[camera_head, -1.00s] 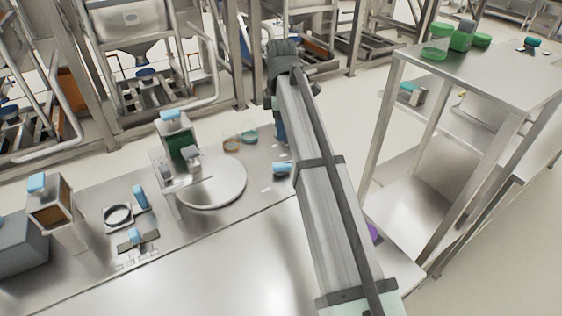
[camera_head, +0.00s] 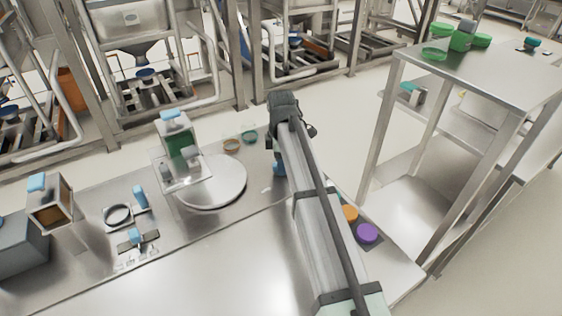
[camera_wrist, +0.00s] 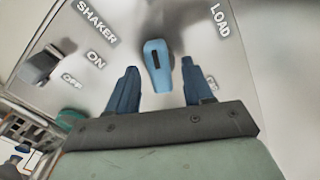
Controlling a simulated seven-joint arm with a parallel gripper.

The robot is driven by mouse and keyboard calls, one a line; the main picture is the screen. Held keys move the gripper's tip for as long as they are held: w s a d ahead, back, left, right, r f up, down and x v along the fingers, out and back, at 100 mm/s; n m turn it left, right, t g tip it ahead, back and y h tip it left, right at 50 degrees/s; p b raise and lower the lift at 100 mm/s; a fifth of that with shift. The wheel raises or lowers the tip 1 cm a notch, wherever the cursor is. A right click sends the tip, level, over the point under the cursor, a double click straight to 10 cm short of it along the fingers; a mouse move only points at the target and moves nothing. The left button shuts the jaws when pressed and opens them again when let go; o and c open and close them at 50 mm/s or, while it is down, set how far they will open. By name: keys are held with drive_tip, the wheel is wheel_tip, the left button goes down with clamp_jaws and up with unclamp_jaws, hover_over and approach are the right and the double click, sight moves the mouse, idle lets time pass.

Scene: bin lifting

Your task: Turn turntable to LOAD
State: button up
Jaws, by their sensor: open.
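The turntable (camera_head: 218,184) is a round, bare metal disc on the bench in the head view, left of my arm. In the wrist view a light blue handle (camera_wrist: 157,64) with a dark slot stands on a metal panel. The label LOAD (camera_wrist: 220,20) is printed to its right, and another label by the right finger is partly hidden. My gripper (camera_wrist: 160,82) is open, with one blue finger on each side of the handle's lower end; contact cannot be told.
A dark switch (camera_wrist: 42,66) labelled SHAKER, ON and OFF is left of the handle. A green-fronted fixture (camera_head: 178,140) stands behind the turntable. Orange (camera_head: 350,213) and purple (camera_head: 366,233) discs lie right of my arm. A tall metal shelf (camera_head: 480,75) stands farther right.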

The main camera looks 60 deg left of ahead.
drive_tip(key=shift+f, duration=0.1)
clamp_jaws()
idle(0.5)
